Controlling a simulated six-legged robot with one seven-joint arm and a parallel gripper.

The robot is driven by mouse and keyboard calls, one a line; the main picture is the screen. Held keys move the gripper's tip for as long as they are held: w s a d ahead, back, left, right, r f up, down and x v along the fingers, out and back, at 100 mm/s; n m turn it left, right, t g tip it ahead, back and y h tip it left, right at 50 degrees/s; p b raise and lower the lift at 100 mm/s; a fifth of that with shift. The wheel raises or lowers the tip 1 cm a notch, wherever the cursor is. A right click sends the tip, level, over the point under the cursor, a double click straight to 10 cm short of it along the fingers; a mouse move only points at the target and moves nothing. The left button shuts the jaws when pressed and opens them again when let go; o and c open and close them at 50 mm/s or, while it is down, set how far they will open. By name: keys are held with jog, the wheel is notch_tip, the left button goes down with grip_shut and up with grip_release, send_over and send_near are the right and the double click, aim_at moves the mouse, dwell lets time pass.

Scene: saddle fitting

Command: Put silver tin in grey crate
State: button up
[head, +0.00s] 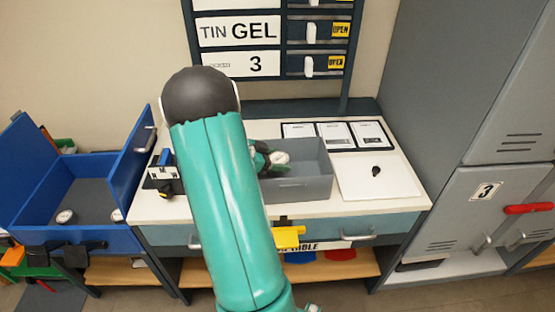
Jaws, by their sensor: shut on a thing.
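The grey crate (312,188) stands on the white-topped table, its left part hidden behind my arm. My gripper (270,158) shows only partly past my arm, over the left part of the crate. It is shut on a small round pale silver thing, which looks like the silver tin (281,157). The tin is at or just above the crate's opening. I cannot tell whether it touches the crate floor.
A white board with a small dark thing (376,171) lies right of the crate, with framed cards (335,134) behind. A small device (163,175) stands at the table's left. A blue bin (75,210) stands left; grey lockers (480,190) stand right. A sign rack rises behind.

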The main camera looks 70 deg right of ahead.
jog(key=shift+s+f, duration=0.1)
jog(key=shift+f, duration=0.45)
